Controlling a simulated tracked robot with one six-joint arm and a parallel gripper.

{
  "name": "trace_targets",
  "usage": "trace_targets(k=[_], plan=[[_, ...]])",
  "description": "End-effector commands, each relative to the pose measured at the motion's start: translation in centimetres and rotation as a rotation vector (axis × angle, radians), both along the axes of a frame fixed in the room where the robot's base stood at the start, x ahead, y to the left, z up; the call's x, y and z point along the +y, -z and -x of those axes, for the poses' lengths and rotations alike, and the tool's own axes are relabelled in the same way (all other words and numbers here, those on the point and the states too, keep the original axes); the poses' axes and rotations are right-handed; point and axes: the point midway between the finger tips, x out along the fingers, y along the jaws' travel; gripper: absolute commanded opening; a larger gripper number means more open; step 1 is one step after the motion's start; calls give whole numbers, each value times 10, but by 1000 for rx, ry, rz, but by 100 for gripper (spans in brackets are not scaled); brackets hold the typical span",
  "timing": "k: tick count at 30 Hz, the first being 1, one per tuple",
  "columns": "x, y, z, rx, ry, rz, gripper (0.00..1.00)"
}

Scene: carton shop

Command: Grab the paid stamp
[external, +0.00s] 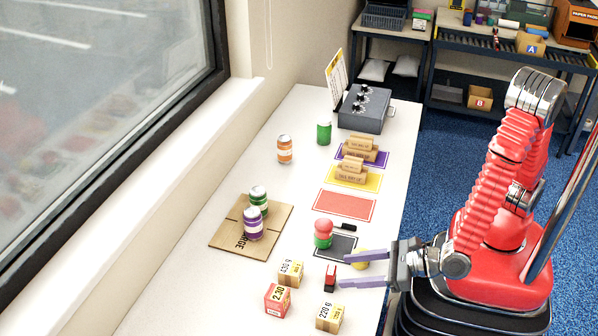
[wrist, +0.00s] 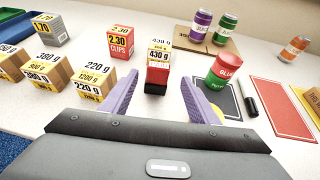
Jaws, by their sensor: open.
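A small red and black block (external: 330,278), which looks like the paid stamp, stands on the white table; no word on it can be read. In the wrist view the stamp (wrist: 157,78) shows red above black, between and beyond my fingertips, in front of the 430 g carton (wrist: 159,56). My gripper (external: 342,268) is open and empty, its two purple fingers reaching left over the table. The stamp stands just past the nearer fingertip in the external view. I cannot tell whether a finger touches it.
The 430 g carton (external: 290,272), a red 2.30 box (external: 277,299) and a 220 g carton (external: 329,317) stand close by. A yellow object (external: 360,259) is by the farther finger.

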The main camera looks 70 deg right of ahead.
Motion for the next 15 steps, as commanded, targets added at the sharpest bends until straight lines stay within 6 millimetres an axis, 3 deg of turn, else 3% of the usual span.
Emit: trace_targets(k=[9, 15], plan=[[4, 17, -41, 0, 2, 0, 55], [5, 19, -46, -1, 0, -1, 55]])
